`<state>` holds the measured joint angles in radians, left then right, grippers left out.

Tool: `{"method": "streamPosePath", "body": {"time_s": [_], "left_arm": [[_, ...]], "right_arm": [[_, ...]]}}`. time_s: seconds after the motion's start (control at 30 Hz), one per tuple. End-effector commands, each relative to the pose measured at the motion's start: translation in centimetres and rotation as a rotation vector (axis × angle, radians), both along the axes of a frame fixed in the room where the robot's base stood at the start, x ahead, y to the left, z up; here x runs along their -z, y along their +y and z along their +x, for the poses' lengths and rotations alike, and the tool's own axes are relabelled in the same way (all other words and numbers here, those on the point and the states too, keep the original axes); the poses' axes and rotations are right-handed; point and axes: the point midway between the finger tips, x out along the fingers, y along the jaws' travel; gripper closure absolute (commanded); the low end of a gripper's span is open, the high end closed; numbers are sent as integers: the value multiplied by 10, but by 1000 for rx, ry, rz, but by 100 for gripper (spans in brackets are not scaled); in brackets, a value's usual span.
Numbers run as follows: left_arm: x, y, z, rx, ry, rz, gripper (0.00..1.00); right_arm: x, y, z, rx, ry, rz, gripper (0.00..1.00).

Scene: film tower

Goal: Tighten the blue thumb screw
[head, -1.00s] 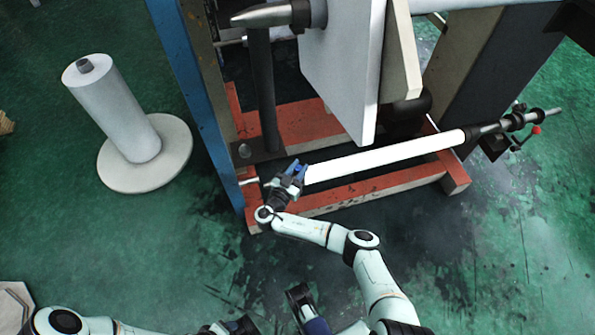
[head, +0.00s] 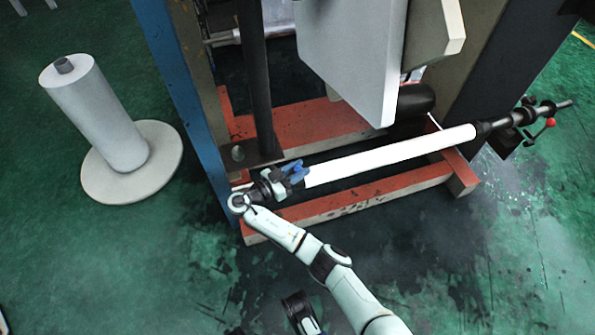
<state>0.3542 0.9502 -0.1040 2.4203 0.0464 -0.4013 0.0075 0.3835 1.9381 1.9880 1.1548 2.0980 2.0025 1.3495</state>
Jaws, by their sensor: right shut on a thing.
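The blue thumb screw (head: 296,173) is at the left end of a white roll (head: 390,156) on a shaft, near the foot of the blue upright. My right gripper (head: 287,175) is at this end of the roll, shut on the blue thumb screw. The grip is small in the head view, and the jaws partly hide the screw, so its exact turn cannot be seen.
A blue upright post (head: 180,95) stands just left of my right gripper. A red floor frame (head: 370,193) runs below the roll. A white panel (head: 350,55) hangs above it. A grey cylinder on a round base (head: 130,178) stands at left. Green floor is open in front.

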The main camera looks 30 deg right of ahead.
Motion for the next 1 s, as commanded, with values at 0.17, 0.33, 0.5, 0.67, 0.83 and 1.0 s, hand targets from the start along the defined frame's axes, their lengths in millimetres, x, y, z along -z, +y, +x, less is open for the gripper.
{"method": "streamPosePath", "body": {"time_s": [0.17,0.33,0.5,0.67,0.83,1.0], "left_arm": [[1,1,-3,-1,9,0,42],[1,0,-3,-2,8,0,42],[1,0,-2,-1,7,0,42],[1,0,-2,-1,7,0,42],[1,0,-2,-1,6,0,42],[1,0,-2,-1,6,0,42]], "right_arm": [[1,-1,-1,7,5,3,100],[1,-1,-1,7,5,3,100],[1,-1,-1,7,4,3,48],[0,0,-1,6,3,2,48],[0,0,-1,5,2,2,48],[0,2,-1,3,2,2,48]]}}
